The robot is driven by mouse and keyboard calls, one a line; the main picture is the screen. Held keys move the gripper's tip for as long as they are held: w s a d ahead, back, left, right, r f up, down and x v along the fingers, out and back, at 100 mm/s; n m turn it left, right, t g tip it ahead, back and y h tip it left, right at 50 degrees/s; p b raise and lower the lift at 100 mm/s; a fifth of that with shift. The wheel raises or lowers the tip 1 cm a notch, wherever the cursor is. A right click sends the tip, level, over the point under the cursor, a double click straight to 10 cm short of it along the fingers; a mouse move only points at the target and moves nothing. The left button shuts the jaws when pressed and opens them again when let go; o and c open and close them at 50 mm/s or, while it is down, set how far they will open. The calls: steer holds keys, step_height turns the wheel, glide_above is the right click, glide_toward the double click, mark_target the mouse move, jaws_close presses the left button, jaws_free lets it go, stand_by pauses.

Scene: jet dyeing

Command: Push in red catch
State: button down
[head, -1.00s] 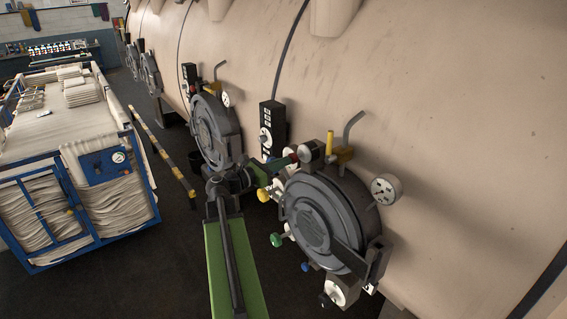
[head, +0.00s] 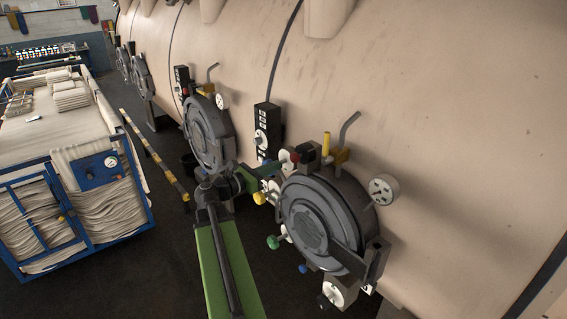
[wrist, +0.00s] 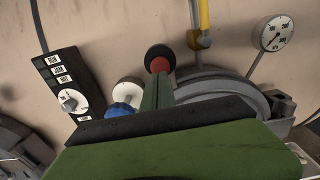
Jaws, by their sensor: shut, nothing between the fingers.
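The red catch (wrist: 159,65) shows in the wrist view as a short red piece with a dark round end, just beyond my gripper's tip. In the head view the red catch (head: 295,157) is a small spot at the upper left of the near round door (head: 318,222). My gripper (wrist: 158,84) is shut, its green fingers together and empty, pointing at the catch. In the head view my gripper (head: 282,168) reaches the door's upper left edge. The fingertips overlap the catch's near side, so I cannot tell whether they touch it.
A yellow-handled valve (wrist: 204,18) and a gauge (wrist: 273,35) stand right of the catch. A black dial panel (wrist: 66,92), a white disc (wrist: 127,91) and a blue knob (wrist: 119,110) lie left. A blue-framed cart (head: 75,185) stands left across dark floor.

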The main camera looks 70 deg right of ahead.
steer(key=v, duration=0.9)
steer(key=shift+d, duration=0.1)
steer(key=w+a+f+n+t+y+b, duration=0.15)
steer(key=w+a+f+t+b, duration=0.25)
steer(key=w+a+f+b, duration=0.8)
steer(key=w+a+f+t+y+b, duration=0.3)
steer(key=w+a+f+t+b, duration=0.2)
steer(key=w+a+f, duration=0.8)
steer(key=s+a+f+m+y+b, duration=0.1)
steer(key=a+f+m+y, duration=0.2)
steer(key=a+f, duration=0.3)
steer(key=s+a+f+m+y+b, duration=0.1)
steer(key=a+f+m+y, duration=0.3)
steer(key=a, duration=0.9)
steer(key=s+a+f+m+y+b, duration=0.1)
steer(key=a+f+m+y, duration=0.3)
steer(key=a+f, duration=0.5)
steer(key=a+m, duration=0.1)
steer(key=m, duration=0.1)
steer(key=shift+a+f+m+b, duration=0.25)
steer(key=shift+f+m+b, duration=0.05)
steer(key=shift+m+b, duration=0.1)
